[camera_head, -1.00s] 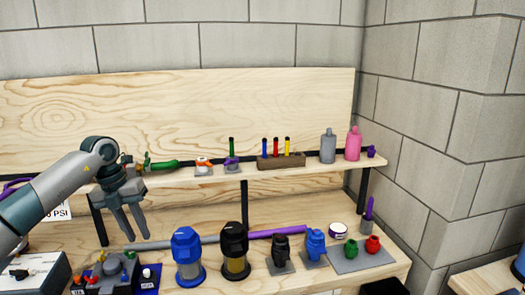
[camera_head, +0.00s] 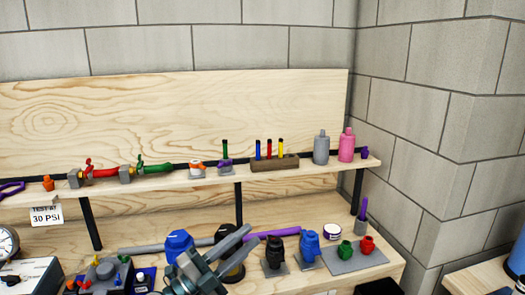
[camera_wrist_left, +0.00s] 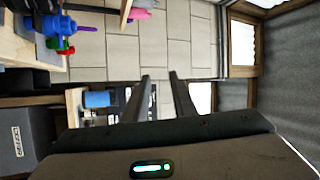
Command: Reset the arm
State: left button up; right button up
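My left gripper (camera_head: 238,252) shows at the bottom middle of the head view, in front of the workbench. Its two fingers point up and to the right, and they overlap the blue-topped filter (camera_head: 179,243) and the black-topped filter (camera_head: 228,236). In the left wrist view its two fingers (camera_wrist_left: 160,78) stand apart with nothing between them. My right gripper is in neither view.
The workbench shelf (camera_head: 205,184) holds red and green valves, a pen rack (camera_head: 274,164), a grey bottle (camera_head: 321,147) and a pink bottle (camera_head: 346,145). Small black and blue filters (camera_head: 308,246) stand on the bench. A block wall is at right.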

pick_arm(q)
jog(key=s+a+f+n+t+y, duration=0.1)
jog(key=s+a+f+n+y, duration=0.4)
jog(key=a+f+n+y, duration=0.4)
jog(key=s+a+f+n+y, duration=0.4)
jog(key=a+f+n+y, duration=0.35)
jog(key=f+n, duration=0.4)
jog(key=s+a+f+n+g, duration=0.1)
jog(key=s+f+g, duration=0.35)
jog(key=s, duration=0.55)
jog(key=s+f+n+g, duration=0.1)
jog(key=s+f+g, duration=0.2)
jog(key=s+f, duration=0.5)
jog(key=s+a+f+n+g, duration=0.1)
jog(key=s+f+g, duration=0.25)
jog(key=s, duration=0.85)
jog(key=s+f+x, duration=0.1)
jog(key=s+x, duration=0.1)
jog(key=x, duration=1)
jog(key=s+d+x, duration=0.1)
jog(key=s+x, duration=0.1)
jog(key=x, duration=1)
jog(key=s+f, duration=0.4)
jog(key=f, duration=0.4)
jog(key=s+f+t, duration=0.1)
jog(key=s+f, duration=0.3)
jog(key=f, duration=0.4)
jog(key=shift+s+f+m, duration=0.2)
jog(key=shift+m, duration=0.15)
jog(key=shift+a, duration=0.1)
